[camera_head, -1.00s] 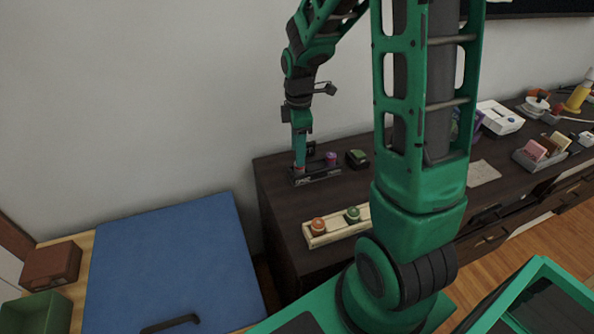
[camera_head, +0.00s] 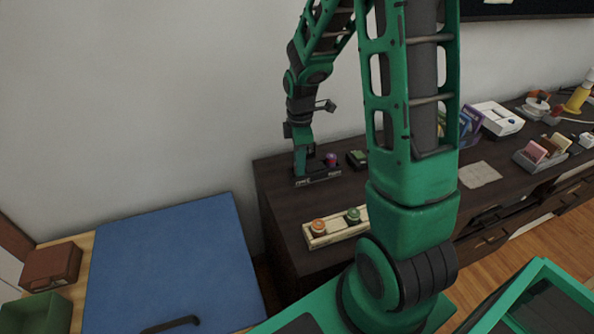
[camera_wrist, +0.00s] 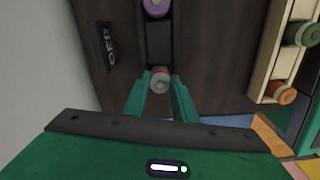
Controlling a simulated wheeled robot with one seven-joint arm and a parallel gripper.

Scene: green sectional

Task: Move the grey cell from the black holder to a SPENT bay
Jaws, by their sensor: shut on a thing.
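My gripper (camera_head: 302,168) points down at the left end of a black holder (camera_head: 325,175) on the dark cabinet. In the wrist view its two green fingers (camera_wrist: 160,92) are shut on a cell (camera_wrist: 160,80) with a pale grey top and a reddish band. The cell is at the near end of the black holder (camera_wrist: 159,45); I cannot tell whether it is seated or slightly raised. A purple cell (camera_wrist: 156,7) stands at the far end, also seen in the head view (camera_head: 331,159). The holder's lettering is too small to read surely.
A pale wooden rack (camera_head: 338,238) holds an orange-topped cell (camera_head: 319,226) and a green-topped cell (camera_head: 353,215). A dark green-topped object (camera_head: 358,158) sits right of the holder. A small black sign (camera_wrist: 107,45) stands beside it. The wall is close behind.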

